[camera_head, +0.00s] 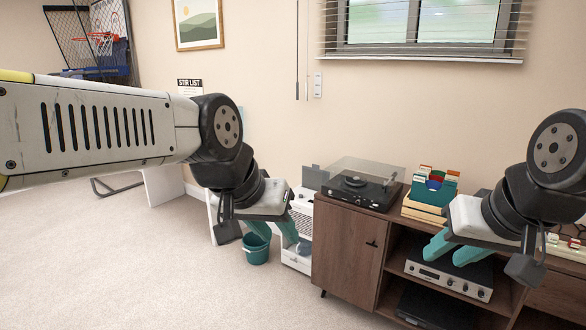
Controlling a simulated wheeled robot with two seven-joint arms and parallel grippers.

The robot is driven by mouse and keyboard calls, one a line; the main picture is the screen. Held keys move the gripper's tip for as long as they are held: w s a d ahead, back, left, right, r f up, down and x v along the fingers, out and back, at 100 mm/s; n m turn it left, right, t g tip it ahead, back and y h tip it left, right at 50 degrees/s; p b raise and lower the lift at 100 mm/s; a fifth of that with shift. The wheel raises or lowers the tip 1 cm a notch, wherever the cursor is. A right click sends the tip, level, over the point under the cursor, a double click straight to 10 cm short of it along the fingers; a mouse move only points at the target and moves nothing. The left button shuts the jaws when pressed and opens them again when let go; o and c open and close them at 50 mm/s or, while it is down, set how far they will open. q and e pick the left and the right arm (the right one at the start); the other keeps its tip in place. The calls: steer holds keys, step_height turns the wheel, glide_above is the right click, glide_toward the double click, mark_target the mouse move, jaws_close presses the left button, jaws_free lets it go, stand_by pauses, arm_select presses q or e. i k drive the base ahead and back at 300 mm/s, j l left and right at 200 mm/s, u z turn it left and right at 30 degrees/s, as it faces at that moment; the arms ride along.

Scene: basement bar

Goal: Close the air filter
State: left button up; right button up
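A white upright appliance with a slatted front (302,222), which looks like the air filter, stands on the carpet against the left side of the wooden cabinet. A grey panel (314,177) stands up at its top; I cannot tell whether it is the filter's lid. My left gripper (277,239) has teal fingers spread apart and empty. It overlaps the appliance's left part in the picture and hides some of it; contact cannot be told. My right gripper (446,258) is open and empty, in front of the cabinet shelves, far right of the appliance.
A teal bucket (256,251) stands on the floor left of the appliance. The wooden cabinet (343,248) holds a turntable (362,187), a teal record box (433,190) and a silver amplifier (450,275). Open carpet (130,265) lies to the left.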

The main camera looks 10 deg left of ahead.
mark_target(313, 178)
steer(key=u, duration=0.3)
steer(key=i+j+z, duration=0.15)
steer(key=i, duration=0.5)
steer(key=i+j+z, duration=0.1)
steer(key=i+j, duration=0.2)
steer(key=i, duration=0.35)
steer(key=i+j+z, duration=0.15)
steer(key=i+j, duration=0.15)
steer(key=i, duration=0.3)
steer(key=i+j+z, duration=0.15)
steer(key=i+j, duration=0.25)
steer(key=i, duration=0.2)
steer(key=i+j+z, duration=0.1)
steer(key=i+j, duration=0.35)
steer(key=i, duration=0.15)
